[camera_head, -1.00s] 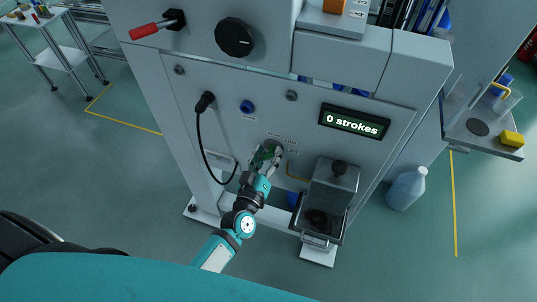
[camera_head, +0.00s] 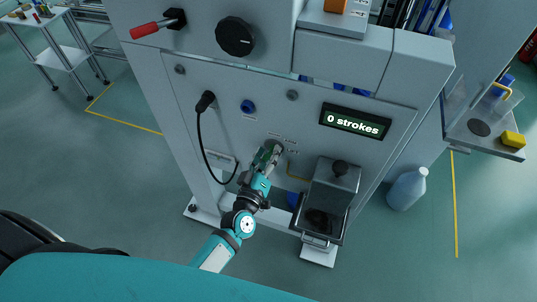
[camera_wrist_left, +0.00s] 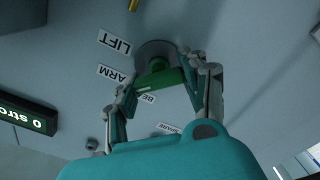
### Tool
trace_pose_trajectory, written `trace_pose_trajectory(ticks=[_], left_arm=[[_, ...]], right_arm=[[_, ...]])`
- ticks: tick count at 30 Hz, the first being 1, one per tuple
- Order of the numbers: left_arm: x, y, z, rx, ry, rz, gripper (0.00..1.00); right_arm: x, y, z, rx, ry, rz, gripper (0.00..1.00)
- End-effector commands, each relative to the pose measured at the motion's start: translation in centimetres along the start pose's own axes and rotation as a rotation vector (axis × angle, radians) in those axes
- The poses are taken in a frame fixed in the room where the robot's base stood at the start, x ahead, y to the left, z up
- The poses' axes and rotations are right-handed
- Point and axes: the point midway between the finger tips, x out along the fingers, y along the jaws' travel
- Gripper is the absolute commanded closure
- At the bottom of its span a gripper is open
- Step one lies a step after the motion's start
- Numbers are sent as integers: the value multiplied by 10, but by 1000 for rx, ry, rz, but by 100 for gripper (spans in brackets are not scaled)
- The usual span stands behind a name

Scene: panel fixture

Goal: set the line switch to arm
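The line switch is a green knob (camera_wrist_left: 160,80) on a round grey base, low on the front of the grey panel. Tilted labels surround it in the left wrist view: LIFT (camera_wrist_left: 116,42), ARM (camera_wrist_left: 115,75), one partly hidden that starts with BE (camera_wrist_left: 148,98), and SPARE (camera_wrist_left: 168,128). My left gripper (camera_wrist_left: 158,84) has a finger at each side of the green knob and appears shut on it. In the head view the gripper (camera_head: 268,153) is against the panel and covers most of the switch. I cannot tell which label the knob points at. My right gripper is not in view.
A display (camera_head: 354,121) reads "0 strokes". A black plug and cable (camera_head: 205,130) hang left of the switch. A blue button (camera_head: 248,106) is above it. A metal box (camera_head: 334,184) juts out at right. A red-handled lever (camera_head: 155,27) and black dial (camera_head: 235,37) are higher.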

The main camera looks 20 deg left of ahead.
Motion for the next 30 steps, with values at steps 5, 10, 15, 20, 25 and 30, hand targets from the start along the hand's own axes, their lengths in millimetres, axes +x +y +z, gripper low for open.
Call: trace_pose_trajectory(ticks=[5, 10, 15, 20, 25, 30], left_arm=[[0, 0, -1, 1, 2, 0, 34], [0, 0, 0, 1, 1, 0, 31], [-2, 0, 0, 1, 0, -1, 31], [-22, -1, 1, 2, -3, -2, 31], [-59, -1, 1, 2, -4, -2, 31], [-93, -1, 0, 2, -2, -1, 31]], right_arm=[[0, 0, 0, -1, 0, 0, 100], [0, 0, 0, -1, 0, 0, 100], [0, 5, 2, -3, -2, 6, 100], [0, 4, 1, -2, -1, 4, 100], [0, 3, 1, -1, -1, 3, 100], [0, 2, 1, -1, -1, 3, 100]])
